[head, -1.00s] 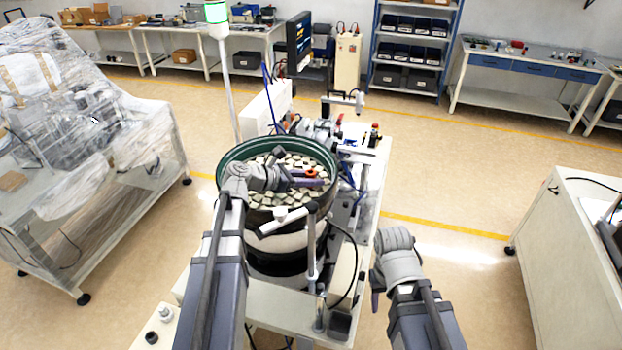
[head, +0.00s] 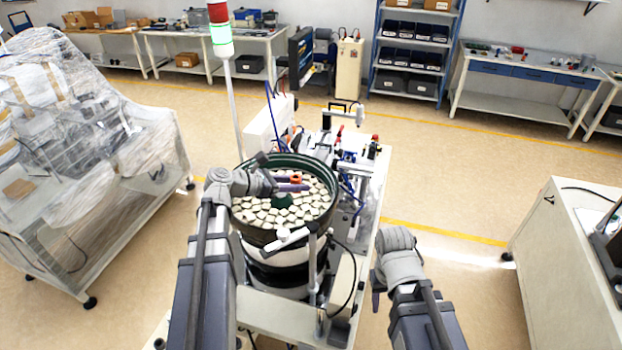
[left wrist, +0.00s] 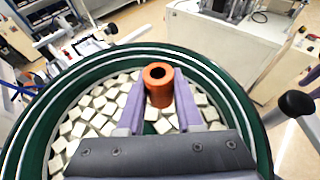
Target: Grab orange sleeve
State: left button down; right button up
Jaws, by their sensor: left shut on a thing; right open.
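The orange sleeve (left wrist: 158,84) is a short upright tube with a dark round hole in its top. In the left wrist view it sits between the two purple fingers of my left gripper (left wrist: 152,98), which is shut on it. In the head view the sleeve (head: 296,178) shows as a small orange spot at the fingertips of my left gripper (head: 297,183), over the bowl. Whether the sleeve touches the parts below cannot be told. My right gripper (head: 376,292) is at the lower right, away from the bowl, mostly hidden by its wrist.
The green-rimmed feeder bowl (head: 330,176) holds many pale blocks (left wrist: 92,122). A signal-light pole (head: 231,110) stands behind it at left. Mechanisms and a white upright fixture (head: 345,112) stand behind the bowl. Open floor (head: 450,190) lies to the right.

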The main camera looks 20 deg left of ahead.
pick_arm(q)
jog(key=s+a, duration=0.9)
jog(key=shift+a, duration=0.25)
